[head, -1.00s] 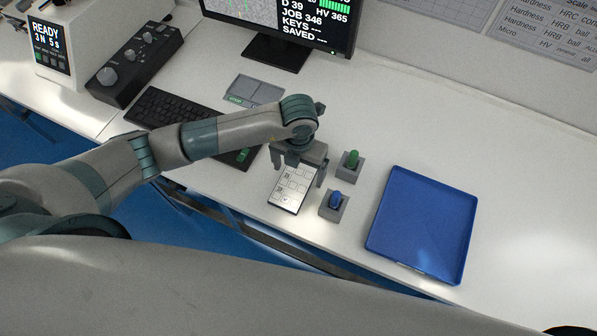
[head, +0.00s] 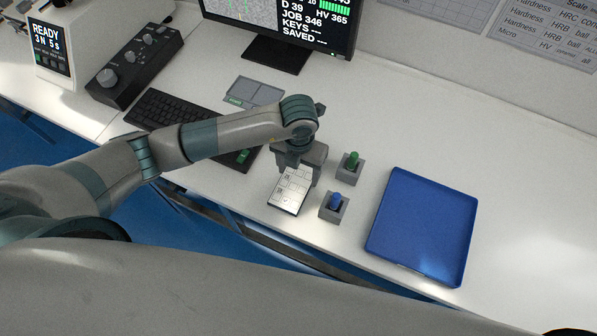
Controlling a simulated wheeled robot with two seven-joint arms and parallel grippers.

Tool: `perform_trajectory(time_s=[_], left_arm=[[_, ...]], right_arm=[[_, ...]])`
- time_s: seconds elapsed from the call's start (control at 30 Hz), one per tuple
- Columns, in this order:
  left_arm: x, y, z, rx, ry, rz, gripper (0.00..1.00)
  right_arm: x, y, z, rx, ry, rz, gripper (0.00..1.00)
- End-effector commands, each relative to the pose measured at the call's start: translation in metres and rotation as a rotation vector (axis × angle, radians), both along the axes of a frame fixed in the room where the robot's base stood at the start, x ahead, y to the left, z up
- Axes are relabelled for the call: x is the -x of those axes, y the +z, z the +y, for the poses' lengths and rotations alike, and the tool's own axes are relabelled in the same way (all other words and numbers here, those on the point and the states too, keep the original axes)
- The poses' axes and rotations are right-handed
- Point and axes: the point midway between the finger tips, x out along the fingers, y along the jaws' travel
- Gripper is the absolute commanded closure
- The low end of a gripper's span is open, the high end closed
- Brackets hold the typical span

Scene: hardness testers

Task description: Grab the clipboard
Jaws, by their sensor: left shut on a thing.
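The clipboard (head: 289,193) is a small dark-edged board with a white sheet of printed boxes, near the table's front edge in the middle of the head view. My left gripper (head: 293,176) is over its far end, pointing down, with its fingers shut on the board. The gripper hides the far end of the clipboard. The clipboard appears to be at table level; I cannot tell whether it is lifted. My right gripper is not in view.
Right of the clipboard stand two grey blocks, one with a green peg (head: 352,160) and one with a blue peg (head: 336,200). A blue tray (head: 470,232) lies further right. A keyboard (head: 170,112), a grey pad (head: 254,91) and a monitor (head: 284,52) are behind. The table's back right is clear.

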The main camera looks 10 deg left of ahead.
Motion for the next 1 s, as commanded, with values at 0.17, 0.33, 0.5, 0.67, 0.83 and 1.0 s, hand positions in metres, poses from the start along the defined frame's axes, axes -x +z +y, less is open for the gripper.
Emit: perform_trajectory(time_s=[0.17,0.33,0.5,0.67,0.83,1.0], left_arm=[[-0.001,0.015,-0.001,0.003,-0.001,-0.004,0.63],[-0.002,0.042,-0.001,0.003,-0.002,-0.006,0.63],[-0.001,0.070,0.000,0.002,-0.002,-0.005,0.63],[-0.001,0.089,0.000,0.002,-0.001,-0.003,0.63],[0.000,0.097,0.000,0.000,0.000,-0.001,0.63],[0.000,0.097,0.000,0.000,0.000,0.000,0.63]], right_arm=[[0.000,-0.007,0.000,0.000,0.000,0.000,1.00],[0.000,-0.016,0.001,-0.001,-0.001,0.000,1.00],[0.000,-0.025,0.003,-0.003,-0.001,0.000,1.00],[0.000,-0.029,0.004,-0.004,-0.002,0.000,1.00],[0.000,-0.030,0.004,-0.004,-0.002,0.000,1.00],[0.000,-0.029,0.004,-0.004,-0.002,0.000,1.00]])
